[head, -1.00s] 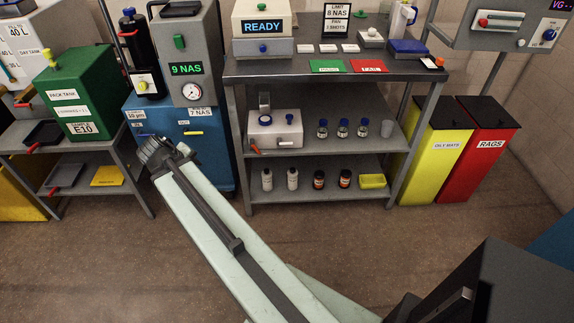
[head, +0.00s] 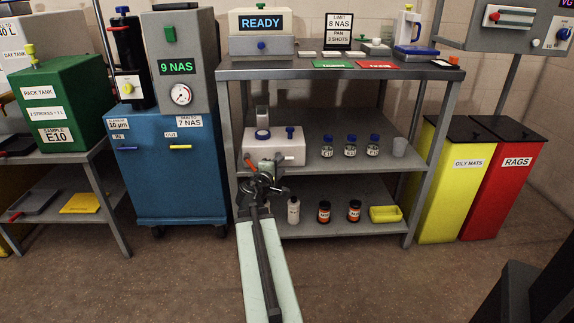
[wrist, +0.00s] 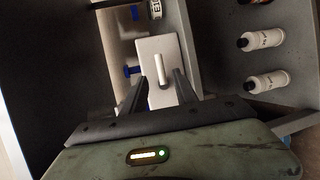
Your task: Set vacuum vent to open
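A white box-shaped unit (head: 292,150) stands on the middle shelf, with a blue-topped part, a small blue knob (head: 290,130) and an orange-red handle (head: 248,163) low on its front. No vacuum vent label is readable. My gripper (head: 266,168) is in front of this unit and hides part of its lower front. In the wrist view, my gripper (wrist: 157,92) is open, its two dark fingers apart. A pale, stubby lever (wrist: 162,71) on the unit's light face (wrist: 158,48) shows between and beyond the fingertips. Contact with the fingers cannot be told.
The blue cabinet (head: 170,185) is to the left. The floor in front is clear.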

